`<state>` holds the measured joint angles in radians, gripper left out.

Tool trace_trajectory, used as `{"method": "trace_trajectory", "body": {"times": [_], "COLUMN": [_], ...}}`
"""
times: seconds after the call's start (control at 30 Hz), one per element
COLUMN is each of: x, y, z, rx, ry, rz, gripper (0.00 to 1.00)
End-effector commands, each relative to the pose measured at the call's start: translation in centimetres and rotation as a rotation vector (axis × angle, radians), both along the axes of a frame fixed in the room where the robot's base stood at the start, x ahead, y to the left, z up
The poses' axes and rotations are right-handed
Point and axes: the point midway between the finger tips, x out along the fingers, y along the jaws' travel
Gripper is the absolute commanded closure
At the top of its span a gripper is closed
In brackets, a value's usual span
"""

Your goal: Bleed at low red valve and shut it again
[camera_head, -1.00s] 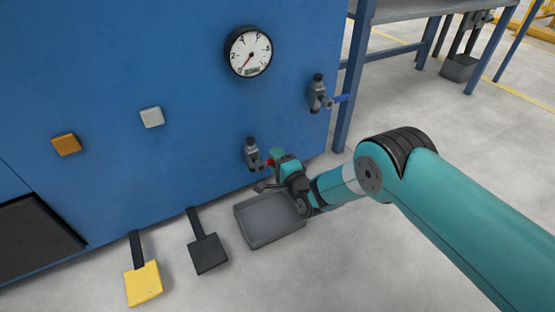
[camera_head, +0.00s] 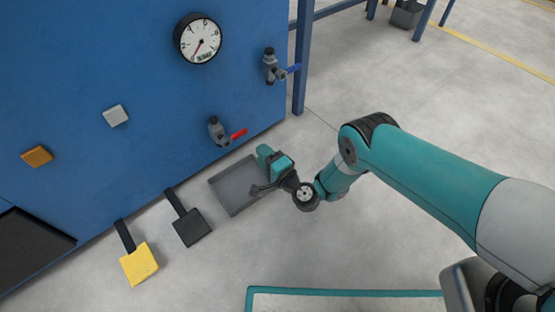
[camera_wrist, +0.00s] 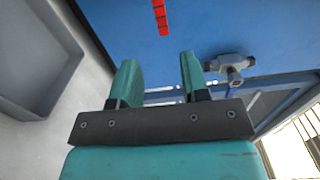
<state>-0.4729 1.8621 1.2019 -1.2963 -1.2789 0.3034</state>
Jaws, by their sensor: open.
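The low valve (camera_head: 216,132) is on the blue panel, and its red handle (camera_head: 238,133) points out to the right in the head view. In the wrist view the red handle (camera_wrist: 160,16) shows at the top, beyond the fingertips. My gripper (camera_head: 264,172) is open and empty, below and to the right of the low valve, clear of its handle. In the wrist view its two teal fingers (camera_wrist: 157,72) stand apart with nothing between them. A grey tray (camera_head: 228,196) lies on the floor under the valve, partly hidden by my gripper.
A blue-handled valve (camera_head: 274,67) sits higher on the panel, near a round gauge (camera_head: 198,38). A black pedal (camera_head: 192,228) and a yellow pedal (camera_head: 139,264) are left of the tray. A blue table leg (camera_head: 302,60) stands right of the panel.

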Motion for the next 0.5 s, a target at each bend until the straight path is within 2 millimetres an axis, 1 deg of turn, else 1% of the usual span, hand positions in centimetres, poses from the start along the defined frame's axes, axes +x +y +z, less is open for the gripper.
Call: {"method": "trace_trajectory", "body": {"times": [0.03,0.07,0.23,0.5], "x": [-0.6,-0.8,-2.5,-4.0], "y": [-0.6,-0.9,-2.4,-3.8], "z": [0.8,0.8,0.8,0.4], "rx": [-0.001,-0.001,0.0,0.001], "ry": [0.004,0.002,0.001,-0.001], "rz": [-0.003,-0.002,-0.002,-0.001], "gripper": [0.58,0.58,0.58,0.58]}}
